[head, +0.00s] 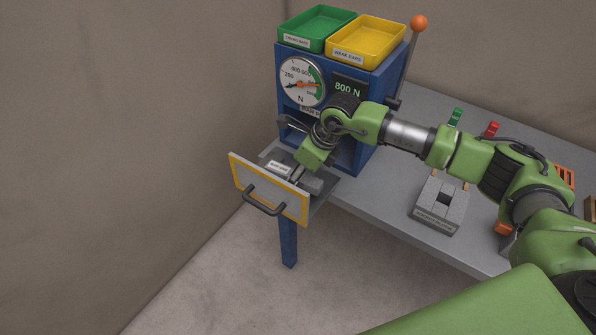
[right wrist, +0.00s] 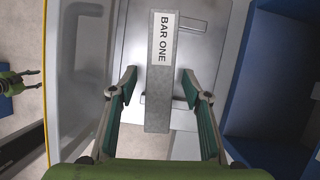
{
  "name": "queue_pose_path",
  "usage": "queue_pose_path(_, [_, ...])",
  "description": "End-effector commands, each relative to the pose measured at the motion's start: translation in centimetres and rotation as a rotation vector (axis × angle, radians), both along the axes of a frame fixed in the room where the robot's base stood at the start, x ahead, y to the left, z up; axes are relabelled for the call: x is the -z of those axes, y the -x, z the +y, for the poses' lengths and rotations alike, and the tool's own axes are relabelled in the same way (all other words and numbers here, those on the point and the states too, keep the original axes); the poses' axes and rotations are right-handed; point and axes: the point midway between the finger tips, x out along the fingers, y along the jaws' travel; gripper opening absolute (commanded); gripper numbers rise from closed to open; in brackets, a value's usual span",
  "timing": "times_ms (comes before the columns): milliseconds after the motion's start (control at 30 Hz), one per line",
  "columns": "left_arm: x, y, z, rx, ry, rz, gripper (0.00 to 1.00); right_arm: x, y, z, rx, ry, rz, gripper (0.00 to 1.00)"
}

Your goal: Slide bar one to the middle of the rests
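Bar one (right wrist: 158,95) is a grey metal bar with a white "BAR ONE" label. In the right wrist view it runs lengthwise between the fingers of my right gripper (right wrist: 160,92), which are wide apart and do not appear to touch it. In the head view the bar's label (head: 279,168) shows inside the pulled-out drawer (head: 239,175), below my right gripper. A green gripper with spread dark fingers, apparently my left (right wrist: 32,80), shows at the wrist view's left edge.
A blue tester (head: 376,93) with a dial and "800 N" display stands behind the drawer. Green (head: 316,25) and yellow (head: 366,39) trays top it, and an orange-knobbed lever (head: 419,23) rises beside it. A grey block (head: 438,207) stands on the bench. Floor left is clear.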

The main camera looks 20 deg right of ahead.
Motion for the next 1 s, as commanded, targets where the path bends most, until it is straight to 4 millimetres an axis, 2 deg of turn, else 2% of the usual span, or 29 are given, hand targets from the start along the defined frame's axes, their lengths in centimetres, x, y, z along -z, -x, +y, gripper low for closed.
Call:
queue_pose_path(33, [0.0,0.0,0.0,0.000,0.000,0.000,0.40,0.0,0.0,0.0,0.000,0.000,0.000,0.34])
queue_pose_path(167, [0.0,0.0,0.0,-0.001,0.000,0.000,0.40,0.0,0.0,0.0,0.000,0.000,0.000,0.00])
queue_pose_path(467, [0.3,0.0,0.0,-0.001,0.000,0.000,0.40,0.0,-0.3,0.0,0.000,-0.001,-0.001,0.00])
queue_pose_path(1000, [1.7,0.0,0.0,-0.001,0.000,0.001,0.40,0.0,-2.4,-0.2,0.001,-0.001,-0.002,0.00])
